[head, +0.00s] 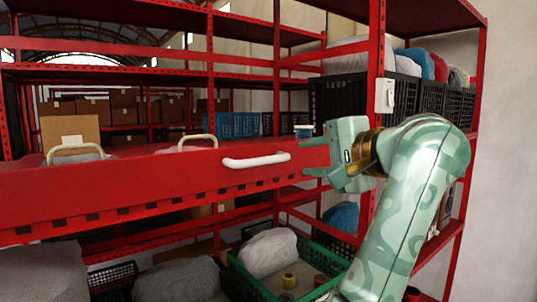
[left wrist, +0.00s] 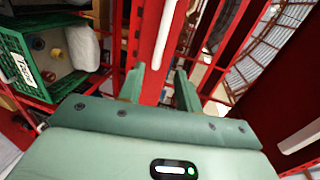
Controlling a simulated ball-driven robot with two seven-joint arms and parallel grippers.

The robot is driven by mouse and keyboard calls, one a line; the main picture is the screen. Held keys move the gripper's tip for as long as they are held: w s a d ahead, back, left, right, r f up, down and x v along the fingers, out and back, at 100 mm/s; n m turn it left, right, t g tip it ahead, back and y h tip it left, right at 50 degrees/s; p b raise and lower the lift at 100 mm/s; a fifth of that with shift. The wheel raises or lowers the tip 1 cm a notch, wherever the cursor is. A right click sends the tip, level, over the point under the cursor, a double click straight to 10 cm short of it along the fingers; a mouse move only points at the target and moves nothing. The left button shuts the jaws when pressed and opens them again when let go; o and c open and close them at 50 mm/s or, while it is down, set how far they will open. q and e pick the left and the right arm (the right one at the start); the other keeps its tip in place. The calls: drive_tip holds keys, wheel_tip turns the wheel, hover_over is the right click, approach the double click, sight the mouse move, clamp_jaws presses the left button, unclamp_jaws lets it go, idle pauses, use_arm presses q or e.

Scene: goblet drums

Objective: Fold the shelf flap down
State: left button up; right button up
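The shelf flap (head: 120,185) is a long red panel across the left and middle of the head view, with a white bar handle (head: 256,160) near its right end. Its exact tilt is hard to tell. My left gripper (head: 310,157) is just right of the handle at the flap's right end, fingers spread and pointing left. In the left wrist view the open fingers (left wrist: 159,80) stand either side of a red strip, with the white handle (left wrist: 166,32) beyond their tips. I see no grip on the handle; contact with the flap cannot be told. My right gripper is not in view.
Red rack posts (head: 375,60) stand close behind the gripper. Below is a green crate (head: 318,255) with a white bundle (head: 268,252) and rolls. Black crates (head: 345,95) fill the shelf above. Two beige handled items (head: 185,142) show behind the flap's upper edge.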

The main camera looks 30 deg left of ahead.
sight(271, 161)
use_arm(q)
drive_tip(key=p+x, duration=0.4)
drive_tip(key=x, duration=0.9)
drive_tip(key=shift+a, duration=0.4)
drive_tip(key=shift+w, duration=0.1)
clamp_jaws()
drive_tip(key=shift+f, duration=0.1)
